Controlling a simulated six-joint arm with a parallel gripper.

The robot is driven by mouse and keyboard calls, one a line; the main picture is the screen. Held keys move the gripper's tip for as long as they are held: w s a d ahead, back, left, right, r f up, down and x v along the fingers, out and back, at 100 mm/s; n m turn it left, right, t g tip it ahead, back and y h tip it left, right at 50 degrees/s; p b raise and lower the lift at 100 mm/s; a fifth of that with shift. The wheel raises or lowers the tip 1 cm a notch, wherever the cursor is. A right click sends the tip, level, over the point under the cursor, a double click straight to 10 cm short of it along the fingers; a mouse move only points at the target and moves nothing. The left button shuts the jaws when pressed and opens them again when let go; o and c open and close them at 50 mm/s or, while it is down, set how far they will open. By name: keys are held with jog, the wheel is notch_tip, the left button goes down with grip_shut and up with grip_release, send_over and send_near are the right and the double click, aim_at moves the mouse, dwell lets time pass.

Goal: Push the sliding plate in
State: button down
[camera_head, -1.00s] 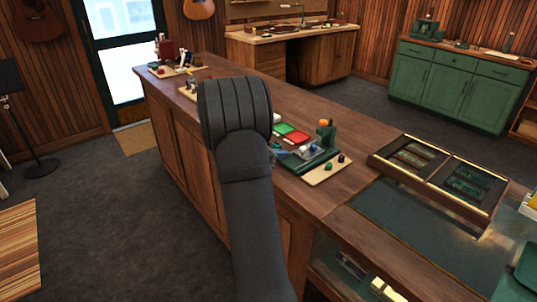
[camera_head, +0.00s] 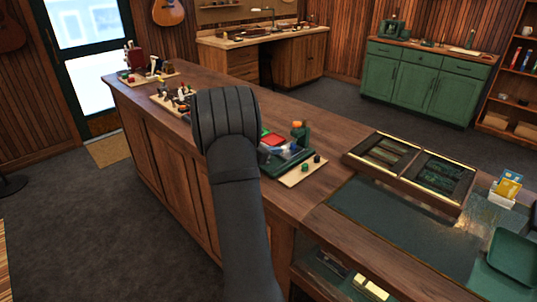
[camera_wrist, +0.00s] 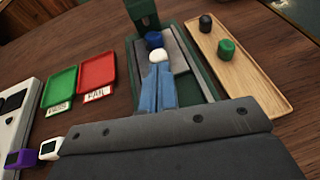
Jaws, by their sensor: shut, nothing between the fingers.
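A green fixture (camera_wrist: 206,82) with an upright post stands on the counter, with grey metal parts on its base. It also shows in the head view (camera_head: 299,133), partly behind my arm. A white rounded knob (camera_wrist: 161,56) and a blue round piece (camera_wrist: 154,40) sit over the grey parts. The grey sliding plate (camera_wrist: 178,56) seems to lie beside the knob, but its edges are partly hidden. My gripper (camera_wrist: 158,70) has blue fingers, shut and empty, with tips at the knob's near side. I cannot tell whether they touch it.
A wooden tray (camera_wrist: 258,84) with a green and a black piece lies right of the fixture. Green (camera_wrist: 59,87) and red (camera_wrist: 97,70) trays lie left. A white device (camera_wrist: 14,125) is farther left. A framed display case (camera_head: 353,158) stands farther along the counter.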

jog(key=shift+w+d+r, duration=0.1)
jog(key=shift+w+d, duration=0.5)
jog(key=shift+d, duration=0.1)
jog(key=shift+s+a, duration=0.2)
jog(key=shift+a, duration=0.15)
jog(key=v, duration=0.9)
jog(key=f+v, duration=0.1)
jog(key=v, duration=0.3)
jog(key=shift+s+a, duration=0.2)
jog(key=shift+a, duration=0.15)
jog(key=shift+d, duration=0.1)
jog(key=x, duration=1.1)
jog(key=shift+w+d+r, duration=0.1)
jog(key=shift+w+d, duration=0.15)
jog(key=shift+d, duration=0.1)
jog(key=shift+w+d, duration=0.45)
jog(key=shift+d, duration=0.15)
